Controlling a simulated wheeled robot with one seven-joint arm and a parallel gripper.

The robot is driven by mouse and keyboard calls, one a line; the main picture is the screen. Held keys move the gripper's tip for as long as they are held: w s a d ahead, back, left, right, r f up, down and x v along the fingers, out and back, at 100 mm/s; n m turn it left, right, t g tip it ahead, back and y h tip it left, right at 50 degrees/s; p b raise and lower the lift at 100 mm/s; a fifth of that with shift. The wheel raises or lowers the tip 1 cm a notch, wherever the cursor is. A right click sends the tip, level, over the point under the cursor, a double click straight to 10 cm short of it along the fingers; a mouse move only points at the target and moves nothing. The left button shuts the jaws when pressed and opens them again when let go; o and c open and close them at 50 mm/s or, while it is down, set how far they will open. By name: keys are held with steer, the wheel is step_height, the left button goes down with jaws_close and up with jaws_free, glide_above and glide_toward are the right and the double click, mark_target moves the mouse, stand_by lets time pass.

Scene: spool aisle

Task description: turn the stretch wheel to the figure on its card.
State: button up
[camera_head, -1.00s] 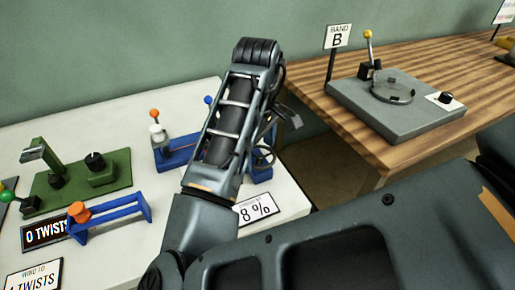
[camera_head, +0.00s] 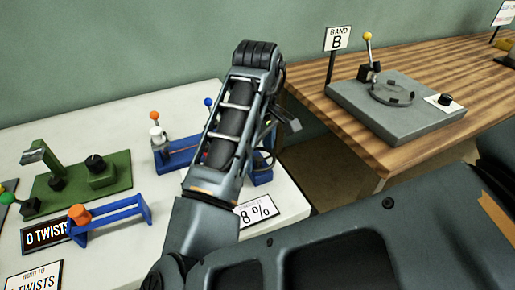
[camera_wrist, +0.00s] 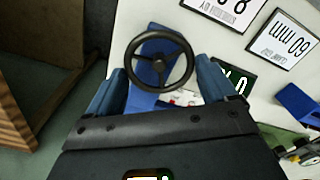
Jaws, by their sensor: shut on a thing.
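The stretch wheel (camera_wrist: 160,58) is a dark three-spoked handwheel on a blue mount, seen in the wrist view. My gripper (camera_wrist: 164,82) has a blue-grey finger on either side of the wheel and is shut on it. In the head view my arm hides most of the wheel and the gripper. The white card reading 8 % (camera_head: 258,212) lies at the front of the white table, partly covered by my arm; it appears upside down in the wrist view (camera_wrist: 222,10). A dark display (camera_wrist: 234,78) with pale digits is partly hidden behind a finger.
A card reading 60 mm (camera_wrist: 283,38) lies beside the 8 % card. A green fixture (camera_head: 85,180), an orange-knobbed blue stand (camera_head: 110,214) and a 0 TWISTS display (camera_head: 46,234) are at left. A grey turntable unit (camera_head: 395,108) stands on the wooden table.

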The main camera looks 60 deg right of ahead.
steer(key=m+p, duration=0.1)
steer(key=m, duration=0.2)
steer(key=shift+r+m, duration=0.1)
steer(key=shift+m, duration=0.2)
steer(key=m, duration=0.3)
steer(key=shift+d+m+p, duration=0.15)
steer(key=shift+m+p, duration=0.15)
steer(key=shift+p, duration=0.05)
steer(key=m, duration=0.4)
steer(key=shift+s, duration=0.1)
steer(key=m, duration=0.4)
steer(key=shift+b, duration=0.35)
steer(key=m+b, duration=0.1)
steer(key=m, duration=0.3)
steer(key=shift+s+m, duration=0.15)
steer(key=shift+m, duration=0.15)
steer(key=m+b, duration=0.1)
steer(key=m, duration=0.2)
steer(key=shift+m+b, duration=0.4)
steer(key=m+b, duration=0.1)
steer(key=m, duration=0.3)
steer(key=shift+s+b, duration=0.1)
steer(key=shift+b, duration=0.3)
steer(key=shift+m+b, duration=0.65)
steer(key=shift+m, duration=1.05)
